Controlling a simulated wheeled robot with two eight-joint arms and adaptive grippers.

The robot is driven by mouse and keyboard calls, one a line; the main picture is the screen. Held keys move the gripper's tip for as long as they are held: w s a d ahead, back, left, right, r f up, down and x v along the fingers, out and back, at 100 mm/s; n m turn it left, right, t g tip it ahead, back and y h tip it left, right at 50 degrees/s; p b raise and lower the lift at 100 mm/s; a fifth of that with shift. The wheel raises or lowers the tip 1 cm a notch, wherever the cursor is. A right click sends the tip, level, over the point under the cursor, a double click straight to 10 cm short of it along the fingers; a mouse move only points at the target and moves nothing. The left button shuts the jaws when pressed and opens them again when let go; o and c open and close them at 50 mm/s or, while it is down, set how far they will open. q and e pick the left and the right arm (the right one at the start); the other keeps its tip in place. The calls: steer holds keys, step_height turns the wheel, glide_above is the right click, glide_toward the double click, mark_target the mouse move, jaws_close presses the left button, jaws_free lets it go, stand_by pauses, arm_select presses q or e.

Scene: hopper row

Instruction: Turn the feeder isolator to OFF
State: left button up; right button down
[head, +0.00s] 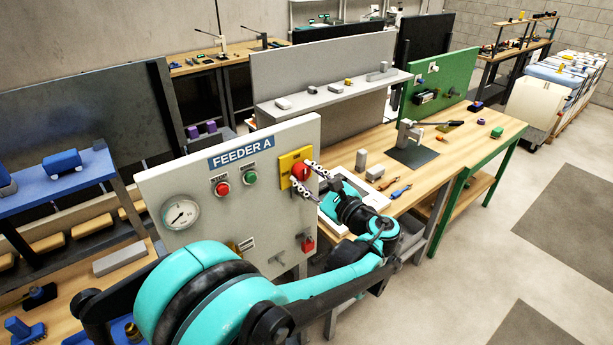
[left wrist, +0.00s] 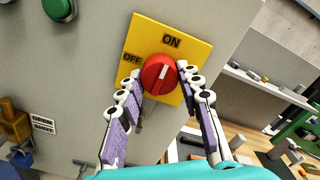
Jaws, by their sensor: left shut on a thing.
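The feeder isolator is a red rotary knob (head: 300,172) on a yellow plate (head: 286,161) at the upper right of the grey FEEDER A panel (head: 225,200). In the left wrist view the red knob (left wrist: 157,75) sits on the yellow plate (left wrist: 147,30), with ON above it and OFF to its left. The white mark on the knob points up, roughly toward ON. My left gripper (head: 308,179) is at the panel face, its fingers on either side of the knob. The left wrist view shows the gripper (left wrist: 159,85) shut on the knob. My right gripper is not in view.
The panel also carries a gauge (head: 180,214), a red button (head: 222,189), a green button (head: 250,178) and a red padlock-like piece (head: 308,244). Open floor lies at the lower right.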

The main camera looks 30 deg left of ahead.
arm_select(q)
steer(key=shift+n, duration=0.4)
steer(key=n, duration=1.3)
steer(key=shift+r+p, duration=0.1)
steer(key=shift+p, duration=0.25)
steer(key=shift+n, duration=2)
steer(key=o, duration=1.2)
steer(key=shift+c, duration=0.2)
